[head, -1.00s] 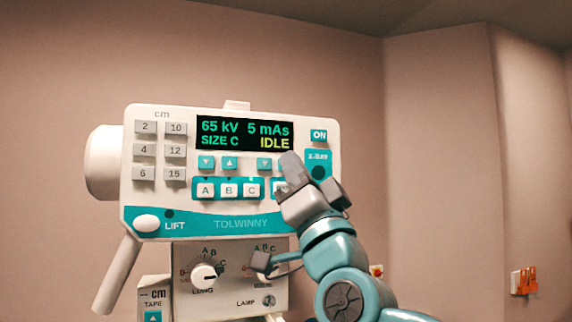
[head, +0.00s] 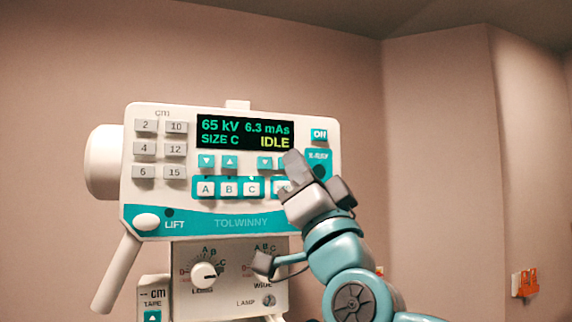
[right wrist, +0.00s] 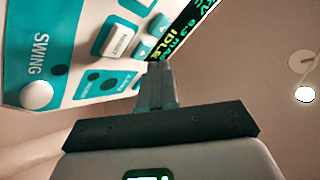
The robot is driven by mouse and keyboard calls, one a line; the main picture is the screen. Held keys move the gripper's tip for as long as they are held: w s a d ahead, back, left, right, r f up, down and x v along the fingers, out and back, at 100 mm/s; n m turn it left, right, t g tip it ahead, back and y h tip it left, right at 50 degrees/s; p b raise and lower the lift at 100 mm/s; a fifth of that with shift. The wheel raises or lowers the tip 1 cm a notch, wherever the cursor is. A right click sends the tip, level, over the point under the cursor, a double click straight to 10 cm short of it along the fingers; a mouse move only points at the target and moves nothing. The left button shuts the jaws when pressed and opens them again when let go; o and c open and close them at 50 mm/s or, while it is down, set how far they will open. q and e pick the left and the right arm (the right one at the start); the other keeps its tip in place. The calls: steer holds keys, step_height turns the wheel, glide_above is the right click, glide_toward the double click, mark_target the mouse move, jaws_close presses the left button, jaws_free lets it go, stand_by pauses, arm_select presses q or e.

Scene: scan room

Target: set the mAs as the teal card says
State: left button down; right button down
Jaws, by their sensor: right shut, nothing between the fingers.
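The white and teal control panel (head: 180,222) faces me in the head view. Its display (head: 245,133) reads 65 kV, 6.3 mAs, SIZE C, IDLE. Below it are teal arrow buttons, with a down arrow (head: 265,162) under the mAs side; the button to its right is covered by my gripper. My right gripper (head: 293,160) is shut and empty, its tip at that covered button. In the right wrist view the gripper (right wrist: 155,75) points at the panel near the display edge; I cannot tell whether it touches. My left gripper and the teal card are not in view.
Size buttons A, B, C (head: 228,188) sit below the arrows, and grey cm buttons (head: 145,149) at the left. The ON button (head: 319,135) and X-RAY button (head: 318,157) are close right of my gripper. Knobs (head: 205,274) sit lower down.

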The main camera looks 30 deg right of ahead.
steer(key=shift+s, duration=0.1)
steer(key=shift+s+a, duration=0.2)
steer(key=shift+s, duration=0.6)
steer(key=shift+s+a, duration=0.2)
steer(key=shift+s, duration=0.55)
steer(key=shift+s+a, duration=0.2)
steer(key=shift+s, duration=0.6)
